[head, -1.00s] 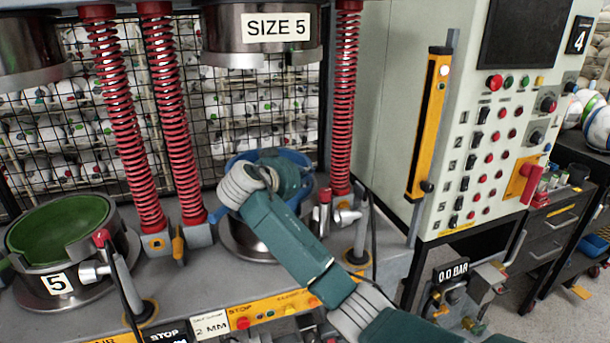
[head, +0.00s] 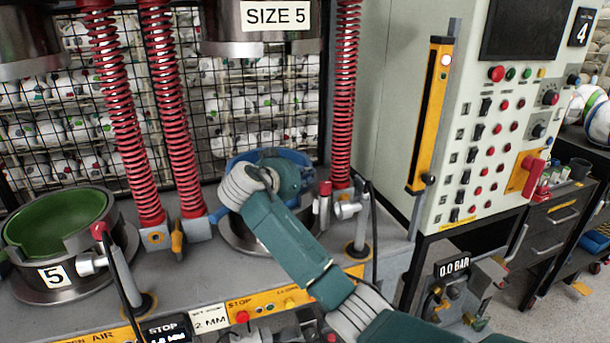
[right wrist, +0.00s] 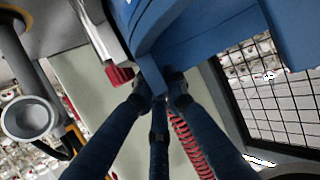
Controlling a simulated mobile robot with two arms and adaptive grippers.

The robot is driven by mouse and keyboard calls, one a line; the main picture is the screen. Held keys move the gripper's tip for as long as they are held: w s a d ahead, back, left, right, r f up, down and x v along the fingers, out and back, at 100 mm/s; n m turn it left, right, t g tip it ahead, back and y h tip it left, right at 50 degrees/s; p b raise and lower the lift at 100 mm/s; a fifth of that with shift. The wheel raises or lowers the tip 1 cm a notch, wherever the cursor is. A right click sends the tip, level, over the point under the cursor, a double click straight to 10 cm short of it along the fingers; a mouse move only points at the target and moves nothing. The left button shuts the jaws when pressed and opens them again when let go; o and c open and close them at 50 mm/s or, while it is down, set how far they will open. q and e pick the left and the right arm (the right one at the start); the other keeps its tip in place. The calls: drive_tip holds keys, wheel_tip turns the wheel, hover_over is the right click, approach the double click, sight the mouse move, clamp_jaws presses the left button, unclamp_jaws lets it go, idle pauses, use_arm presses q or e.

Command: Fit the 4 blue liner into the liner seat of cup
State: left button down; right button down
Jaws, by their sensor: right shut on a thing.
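The blue liner (head: 236,163) is at the middle cup (head: 240,236), a round metal seat under the "SIZE 5" upper mould. My right gripper (right wrist: 160,88) is shut on a blue tab of the liner. In the right wrist view the liner's large blue body (right wrist: 218,32) fills the top. In the head view my right arm and wrist cover most of the liner and cup, so I cannot tell whether the liner is fully down in it. My left gripper is not in view.
A cup with a green liner (head: 60,228), marked 5, stands at the left. Red springs (head: 346,90) flank the press. A red-capped valve (head: 325,205) stands right of the cup. A control cabinet (head: 470,130) is at the right, and a wire mesh closes the back.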

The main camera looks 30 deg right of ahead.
drive_tip(key=shift+f, duration=0.3)
drive_tip(key=c, duration=1.8)
unclamp_jaws()
drive_tip(key=shift+a, duration=0.1)
drive_tip(key=shift+o, duration=0.6)
drive_tip(key=shift+f, duration=0.1)
drive_tip(key=shift+s+f, duration=0.1)
drive_tip(key=shift+a, duration=0.1)
drive_tip(key=shift+s+a, duration=0.1)
drive_tip(key=shift+a, duration=0.1)
drive_tip(key=s+a, duration=0.3)
drive_tip(key=a, duration=0.3)
drive_tip(key=shift+s+p, duration=0.2)
drive_tip(key=shift+p, duration=0.15)
